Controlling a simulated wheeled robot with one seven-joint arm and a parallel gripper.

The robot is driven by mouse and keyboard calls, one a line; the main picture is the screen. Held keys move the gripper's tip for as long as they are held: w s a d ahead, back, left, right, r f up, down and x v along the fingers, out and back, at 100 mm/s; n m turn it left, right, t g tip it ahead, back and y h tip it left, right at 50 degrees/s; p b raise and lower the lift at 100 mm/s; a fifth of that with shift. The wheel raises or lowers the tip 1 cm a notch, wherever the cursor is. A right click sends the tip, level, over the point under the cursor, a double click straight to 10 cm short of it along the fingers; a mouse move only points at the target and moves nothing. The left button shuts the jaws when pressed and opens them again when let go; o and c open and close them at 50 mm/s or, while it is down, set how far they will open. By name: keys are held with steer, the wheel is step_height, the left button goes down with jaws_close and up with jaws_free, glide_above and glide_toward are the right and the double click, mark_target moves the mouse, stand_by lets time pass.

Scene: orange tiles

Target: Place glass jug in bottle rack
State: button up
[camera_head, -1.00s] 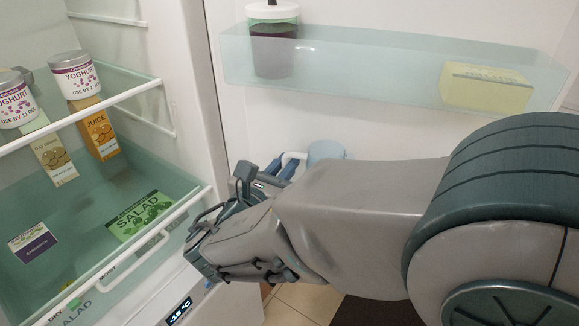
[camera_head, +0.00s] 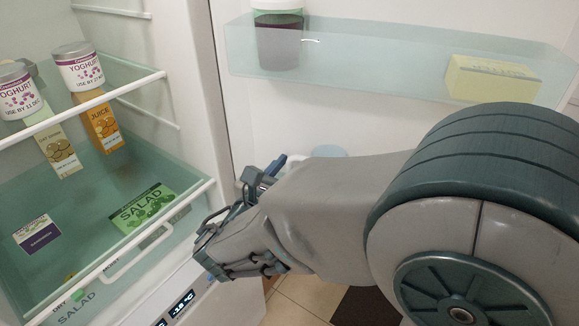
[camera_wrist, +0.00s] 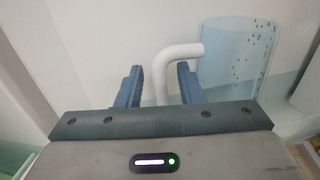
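The glass jug (camera_wrist: 240,55) is a pale blue, see-through cylinder with small coloured specks and a thick white handle (camera_wrist: 180,52). It stands upright at the right of the wrist view. My gripper (camera_wrist: 158,75) has its two blue fingers on either side of the handle, with small gaps visible, so it looks open around it. In the head view only the jug's rim (camera_head: 328,151) shows above my arm, beside my gripper (camera_head: 268,172). A clear door shelf (camera_head: 400,65) may be the bottle rack. What is under the jug is unclear.
The door shelf holds a dark-filled container (camera_head: 278,40) and a yellow block (camera_head: 490,80). The fridge interior at left has yoghurt tubs (camera_head: 78,66), a juice carton (camera_head: 100,125) and a salad drawer (camera_head: 110,275). A greenish clear edge (camera_wrist: 288,84) lies near the jug.

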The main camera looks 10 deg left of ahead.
steer(key=v, duration=1.2)
steer(key=shift+r+b, duration=0.15)
steer(key=shift+b, duration=0.25)
